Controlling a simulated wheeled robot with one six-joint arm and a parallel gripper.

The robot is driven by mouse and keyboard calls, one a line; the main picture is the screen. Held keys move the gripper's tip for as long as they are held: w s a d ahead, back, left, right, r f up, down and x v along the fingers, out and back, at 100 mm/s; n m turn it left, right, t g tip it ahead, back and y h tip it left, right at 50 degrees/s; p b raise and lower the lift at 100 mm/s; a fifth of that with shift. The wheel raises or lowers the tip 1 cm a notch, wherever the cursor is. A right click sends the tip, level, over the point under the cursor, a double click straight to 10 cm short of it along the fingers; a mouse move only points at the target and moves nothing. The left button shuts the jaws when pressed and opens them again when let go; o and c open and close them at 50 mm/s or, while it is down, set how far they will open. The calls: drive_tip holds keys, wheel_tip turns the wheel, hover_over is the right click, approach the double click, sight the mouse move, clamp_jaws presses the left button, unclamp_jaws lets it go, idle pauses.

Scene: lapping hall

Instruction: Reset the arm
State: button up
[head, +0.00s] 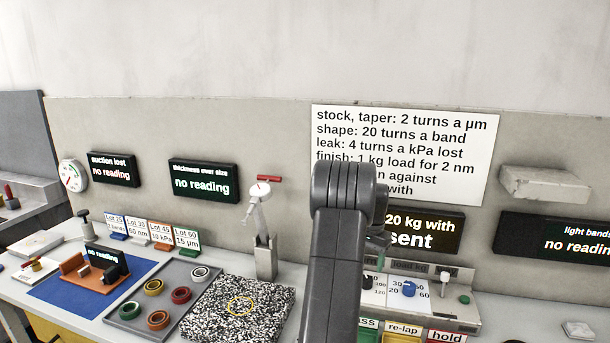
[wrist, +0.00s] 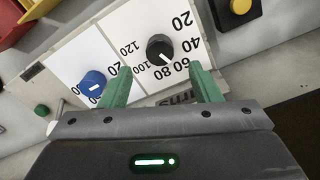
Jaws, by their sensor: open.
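My arm (head: 340,250) rises in the middle of the head view and bends at the top. In the wrist view my gripper (wrist: 160,88) is open, its two green fingers apart with nothing between them. Its fingers point toward a control panel with a black knob (wrist: 160,48) and a blue knob (wrist: 92,84). The black knob shows beyond and between the fingertips; I cannot tell the exact distance. In the head view the gripper is mostly hidden behind my arm.
Left are a speckled plate (head: 262,300), a grey tray (head: 127,310) with several coloured rings, and a blue mat (head: 60,293). A wall sign (head: 400,140) stands behind my arm.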

wheel_tip(320, 180, up, 9)
wheel_tip(320, 180, down, 15)
drive_tip(key=shift+r+p, duration=0.15)
drive_tip(key=shift+p, duration=0.2)
drive_tip(key=n, duration=0.4)
drive_tip(key=shift+p, duration=0.3)
drive_tip(key=n+p, duration=0.1)
drive_tip(key=n, duration=0.4)
drive_tip(key=n+p, duration=0.1)
drive_tip(key=n, duration=0.3)
drive_tip(key=shift+r+n, duration=0.1)
drive_tip(key=shift+n, duration=0.3)
drive_tip(key=shift+n+p, duration=1.1)
drive_tip(key=shift+n, duration=0.9)
